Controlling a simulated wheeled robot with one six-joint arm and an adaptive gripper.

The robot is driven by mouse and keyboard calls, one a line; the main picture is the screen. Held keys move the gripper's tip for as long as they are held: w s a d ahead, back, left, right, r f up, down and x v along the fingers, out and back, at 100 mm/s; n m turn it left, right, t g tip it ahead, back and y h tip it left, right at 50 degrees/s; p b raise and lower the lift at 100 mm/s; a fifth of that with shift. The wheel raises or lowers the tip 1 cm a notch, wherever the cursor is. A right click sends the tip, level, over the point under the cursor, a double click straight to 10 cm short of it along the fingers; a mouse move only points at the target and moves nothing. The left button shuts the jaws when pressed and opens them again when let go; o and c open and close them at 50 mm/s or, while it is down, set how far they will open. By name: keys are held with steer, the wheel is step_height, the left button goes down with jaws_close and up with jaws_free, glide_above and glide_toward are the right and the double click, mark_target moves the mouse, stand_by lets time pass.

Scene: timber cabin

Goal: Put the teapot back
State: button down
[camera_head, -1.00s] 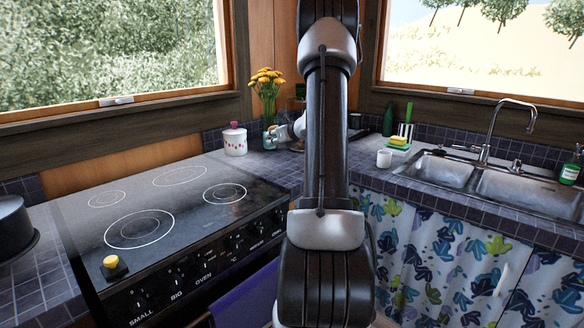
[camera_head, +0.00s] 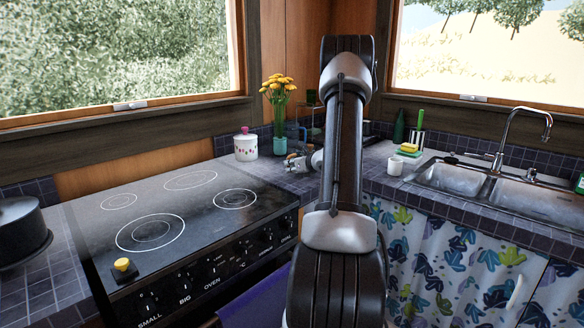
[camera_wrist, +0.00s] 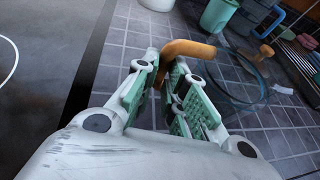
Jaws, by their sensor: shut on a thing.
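The teapot (camera_wrist: 243,77) is clear glass with a curved orange-brown handle, and it shows in the wrist view over the tiled counter. A small wooden knob (camera_wrist: 265,51) shows at its top. My gripper (camera_wrist: 168,78) is shut on the handle, which bends up and right from between the green finger pads. In the head view, my gripper (camera_head: 303,161) is left of my arm, above the corner counter, with an orange-brown bit at its tip. The glass body is hard to make out there. I cannot tell whether the teapot touches the counter.
The stove (camera_head: 160,232) lies left, with a dark pot (camera_head: 22,232) beyond it. A white mug (camera_head: 395,167) and the sink (camera_head: 455,179) are right. Some tiled counter beside the stove is clear.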

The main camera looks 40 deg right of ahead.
steer(key=shift+f, duration=0.1)
steer(key=c, duration=1.5)
jaws_free()
